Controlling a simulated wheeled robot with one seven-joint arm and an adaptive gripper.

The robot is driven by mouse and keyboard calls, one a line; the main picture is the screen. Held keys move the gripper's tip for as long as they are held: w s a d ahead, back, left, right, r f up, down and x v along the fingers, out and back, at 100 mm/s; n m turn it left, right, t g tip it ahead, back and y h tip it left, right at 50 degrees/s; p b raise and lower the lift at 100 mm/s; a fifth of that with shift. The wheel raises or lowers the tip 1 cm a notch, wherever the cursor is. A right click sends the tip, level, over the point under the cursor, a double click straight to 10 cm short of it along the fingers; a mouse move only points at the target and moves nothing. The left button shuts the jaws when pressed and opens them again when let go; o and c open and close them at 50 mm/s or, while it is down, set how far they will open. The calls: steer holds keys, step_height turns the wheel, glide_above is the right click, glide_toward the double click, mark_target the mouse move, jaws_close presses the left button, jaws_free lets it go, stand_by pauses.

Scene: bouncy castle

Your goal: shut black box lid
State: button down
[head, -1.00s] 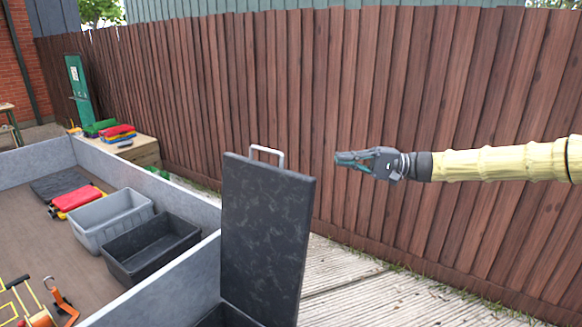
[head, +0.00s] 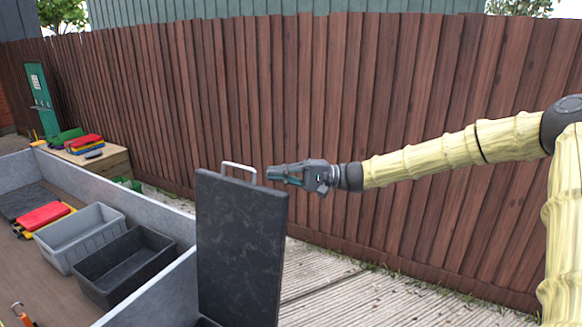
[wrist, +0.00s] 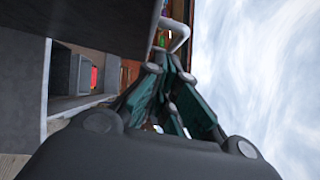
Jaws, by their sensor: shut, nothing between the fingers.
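The black box lid (head: 240,245) stands upright, open, with a pale metal handle (head: 239,168) on its top edge. The box body is mostly hidden; only a dark bit (head: 207,322) shows at the lid's foot. My gripper (head: 270,174) is shut and empty, close to the lid's top right corner, beside the handle in the picture. I cannot tell if it touches the lid. In the wrist view the gripper fingers (wrist: 172,85) are together, the handle (wrist: 180,32) shows just beyond them, and the dark lid (wrist: 100,22) fills the upper left.
A grey-walled bed (head: 155,290) left of the lid holds a grey crate (head: 80,240), a black crate (head: 125,265) and a red item (head: 43,216). A wooden fence (head: 420,110) runs behind. Wooden decking (head: 340,285) right of the lid is clear.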

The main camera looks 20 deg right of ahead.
steer(key=shift+s+a+r+p, duration=0.15)
steer(key=shift+s+a+p, duration=0.15)
steer(key=shift+a, duration=0.3)
steer(key=shift+s+a+r+p, duration=0.2)
steer(key=shift+s+a, duration=0.15)
steer(key=shift+a, duration=0.25)
